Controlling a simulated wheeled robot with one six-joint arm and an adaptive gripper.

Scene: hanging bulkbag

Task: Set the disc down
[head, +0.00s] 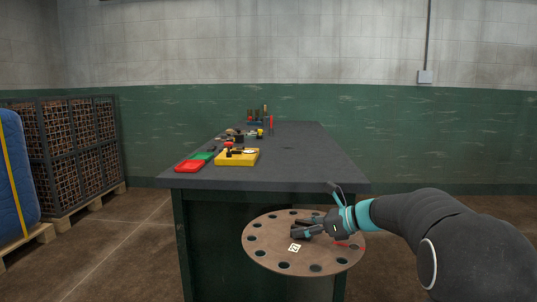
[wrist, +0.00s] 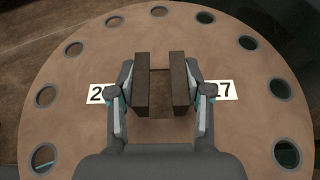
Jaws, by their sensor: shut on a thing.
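The disc (head: 268,246) is a flat brown round plate with a ring of holes near its rim and a white number label. In the head view it is in front of the workbench, lower than the bench top, and looks roughly level. My gripper (head: 296,231) is over its middle. In the wrist view the disc (wrist: 160,140) fills most of the picture. There my gripper (wrist: 162,85) has its two dark pads at the disc's centre, shut on it with a gap between them. The part gripped is hard to make out, and the pads hide the label's middle.
The dark workbench (head: 290,172) stands behind the disc. The bench's front right top is clear.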

